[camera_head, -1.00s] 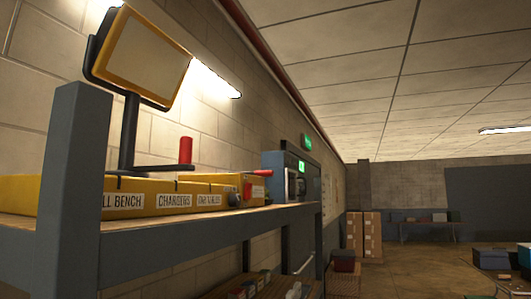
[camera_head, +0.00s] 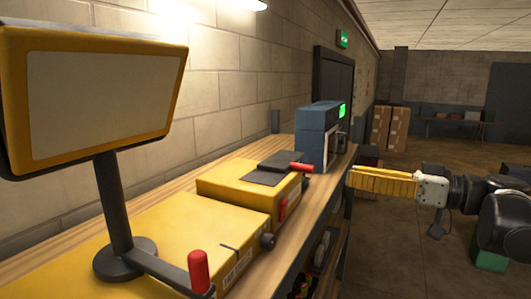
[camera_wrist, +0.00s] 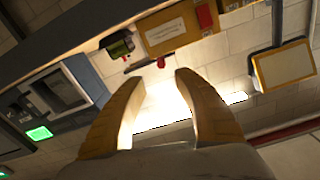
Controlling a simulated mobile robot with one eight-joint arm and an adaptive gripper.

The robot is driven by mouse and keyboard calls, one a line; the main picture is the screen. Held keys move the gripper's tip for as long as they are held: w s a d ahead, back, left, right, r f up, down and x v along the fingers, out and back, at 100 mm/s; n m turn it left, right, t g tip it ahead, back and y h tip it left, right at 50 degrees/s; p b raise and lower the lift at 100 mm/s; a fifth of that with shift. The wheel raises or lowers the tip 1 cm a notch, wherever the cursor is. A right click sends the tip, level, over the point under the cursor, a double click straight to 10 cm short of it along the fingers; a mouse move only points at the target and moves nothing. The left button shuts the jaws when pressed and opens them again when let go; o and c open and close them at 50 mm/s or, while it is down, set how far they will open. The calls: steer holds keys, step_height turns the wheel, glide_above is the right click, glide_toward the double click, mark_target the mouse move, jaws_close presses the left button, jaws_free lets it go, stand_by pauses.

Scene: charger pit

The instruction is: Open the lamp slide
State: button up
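No part is readably marked as the lamp slide. A yellow box (camera_head: 235,192) on the bench carries a dark flat plate (camera_head: 270,175), with a red-tipped piece (camera_head: 301,167) at its right end. A yellow-framed panel (camera_head: 98,95) stands on a black post at the left, with an upright red handle (camera_head: 198,270) on an arm at its foot. The panel also shows in the wrist view (camera_wrist: 283,65). My gripper (camera_head: 351,179) is in the air right of the bench, its yellow fingers pointing left. In the wrist view my gripper (camera_wrist: 159,75) is open with nothing between its fingers.
A blue-grey machine (camera_head: 318,130) with a green display stands at the bench's far end, close to my fingertips in the picture. A larger yellow box (camera_head: 190,228) lies nearer. A wall runs behind the bench. The floor (camera_head: 400,265) right of it has open room.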

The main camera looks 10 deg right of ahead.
mark_target(308, 170)
steer(key=p+x, duration=0.2)
steer(key=x, duration=0.8)
steer(key=shift+s+a+f, duration=0.1)
steer(key=shift+a, duration=0.05)
jaws_close()
